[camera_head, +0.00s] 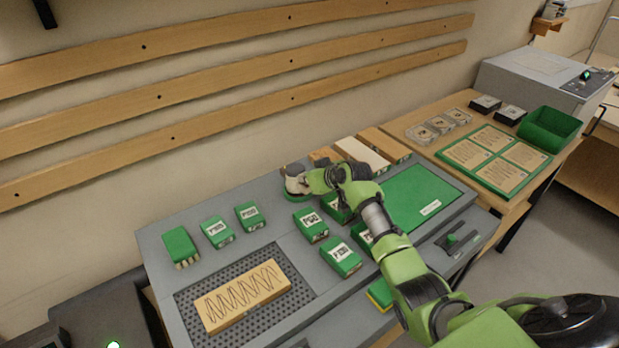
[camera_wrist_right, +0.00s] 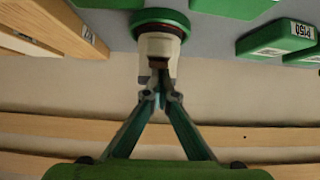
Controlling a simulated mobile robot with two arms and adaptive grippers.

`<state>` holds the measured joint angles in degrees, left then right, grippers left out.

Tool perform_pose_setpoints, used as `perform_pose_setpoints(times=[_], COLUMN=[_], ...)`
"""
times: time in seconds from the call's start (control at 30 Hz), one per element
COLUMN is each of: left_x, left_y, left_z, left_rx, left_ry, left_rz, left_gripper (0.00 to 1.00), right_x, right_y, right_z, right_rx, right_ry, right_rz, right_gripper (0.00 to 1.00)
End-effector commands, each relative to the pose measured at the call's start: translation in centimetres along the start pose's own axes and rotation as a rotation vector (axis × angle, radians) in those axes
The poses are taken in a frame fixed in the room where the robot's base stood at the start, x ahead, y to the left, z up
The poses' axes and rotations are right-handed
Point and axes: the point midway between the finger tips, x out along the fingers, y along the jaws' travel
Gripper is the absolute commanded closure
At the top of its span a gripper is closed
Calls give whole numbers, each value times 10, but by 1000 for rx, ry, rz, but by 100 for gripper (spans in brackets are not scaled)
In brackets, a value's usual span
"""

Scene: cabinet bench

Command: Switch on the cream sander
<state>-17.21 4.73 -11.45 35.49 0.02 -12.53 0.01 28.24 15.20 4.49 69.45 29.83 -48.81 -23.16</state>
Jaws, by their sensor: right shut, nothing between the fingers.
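The cream sander (camera_head: 295,181) stands at the back of the grey bench top, with a cream body over a green round base. In the right wrist view the sander (camera_wrist_right: 160,42) is upside down in the picture, its green pad at the top edge. My right gripper (camera_head: 307,184) is at the sander's right side in the head view. In the wrist view its fingertips (camera_wrist_right: 160,88) are together and empty, right at the sander's cream body with a dark part between; I cannot tell whether they touch. My left gripper is out of view.
Several green labelled boxes (camera_head: 341,257) stand around the sander and my right arm. A wooden board with a zigzag line (camera_head: 243,296) lies on a perforated mat (camera_head: 188,305). Wood blocks (camera_head: 361,155) lie behind my arm. A green bin (camera_head: 549,130) stands far right.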

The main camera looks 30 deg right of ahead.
Motion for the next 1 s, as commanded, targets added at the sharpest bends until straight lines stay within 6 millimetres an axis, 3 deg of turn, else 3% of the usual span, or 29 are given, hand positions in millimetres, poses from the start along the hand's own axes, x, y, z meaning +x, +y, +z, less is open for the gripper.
perform_pose_setpoints(times=[0.03,0.17,0.7,1.0], left_x=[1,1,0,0], left_y=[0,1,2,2], left_z=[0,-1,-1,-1], left_rx=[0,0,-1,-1], left_ry=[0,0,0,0], left_rz=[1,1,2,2], left_gripper=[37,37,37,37], right_x=[0,-11,-78,-86], right_y=[-3,-2,0,0], right_z=[8,7,0,0], right_rx=[1,0,-1,0], right_ry=[-14,-11,6,7], right_rz=[-6,-4,3,3], right_gripper=[100,100,100,100])
